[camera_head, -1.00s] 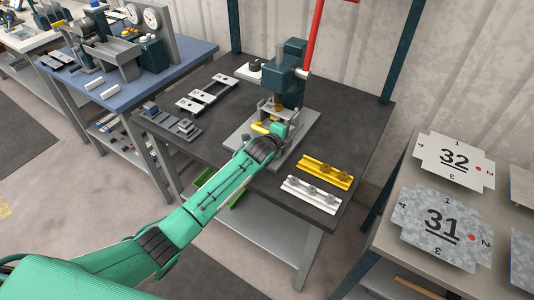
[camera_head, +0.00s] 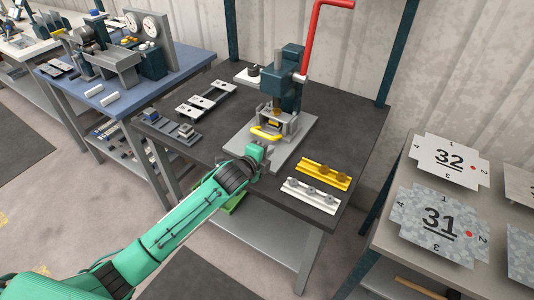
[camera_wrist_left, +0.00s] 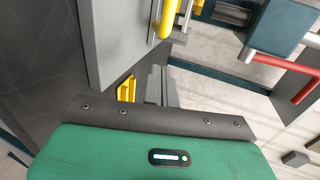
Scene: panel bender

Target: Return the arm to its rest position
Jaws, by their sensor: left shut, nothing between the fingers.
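My left arm (camera_head: 190,215) reaches in from the lower left. Its gripper (camera_head: 261,149) is shut and empty, at the front edge of the press's grey base plate, just in front of the yellow handle (camera_head: 266,134) and apart from it. In the left wrist view the grey fingers (camera_wrist_left: 161,86) are close together, with the yellow handle (camera_wrist_left: 168,16) beyond them. The press (camera_head: 289,85) stands on the dark table with its red lever (camera_head: 311,40) raised. My right gripper is in neither view.
A yellow rail (camera_head: 323,174) and a white rail (camera_head: 311,194) lie right of the gripper on the dark table (camera_head: 213,141). Grey parts (camera_head: 172,128) lie to the left. A side table with numbered plates (camera_head: 440,222) stands at the right. The floor at front left is clear.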

